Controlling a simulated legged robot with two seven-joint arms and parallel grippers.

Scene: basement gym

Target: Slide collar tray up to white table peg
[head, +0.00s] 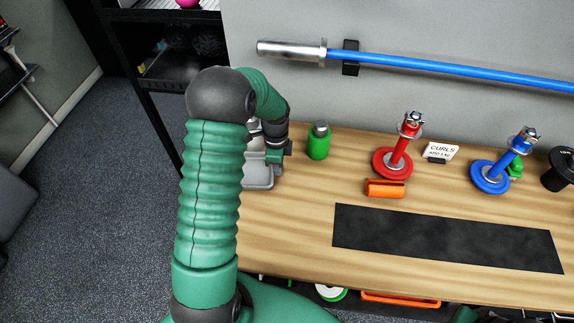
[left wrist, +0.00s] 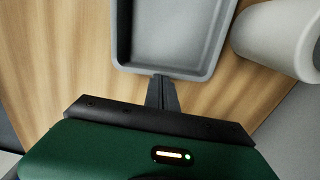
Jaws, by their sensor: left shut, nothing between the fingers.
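The grey collar tray (head: 260,183) is on the wooden table at its left end, partly hidden by my left arm. In the left wrist view the tray's rim (left wrist: 165,71) and its empty visible part show. My left gripper (left wrist: 162,80) is shut and empty, its fingertips right at the tray's near wall; I cannot tell if they touch. In the head view the arm mostly hides this gripper. A pale cylinder (left wrist: 275,40) stands or lies beside the tray's right side in the wrist view; I cannot tell if it is the white peg. My right gripper is out of view.
A green bottle (head: 318,143), a red peg stand (head: 392,162), an orange block (head: 385,189), a small sign (head: 440,151) and a blue peg stand (head: 490,178) are on the table (head: 290,230). A black mat (head: 440,237) lies in front. A blue bar (head: 450,66) hangs on the wall.

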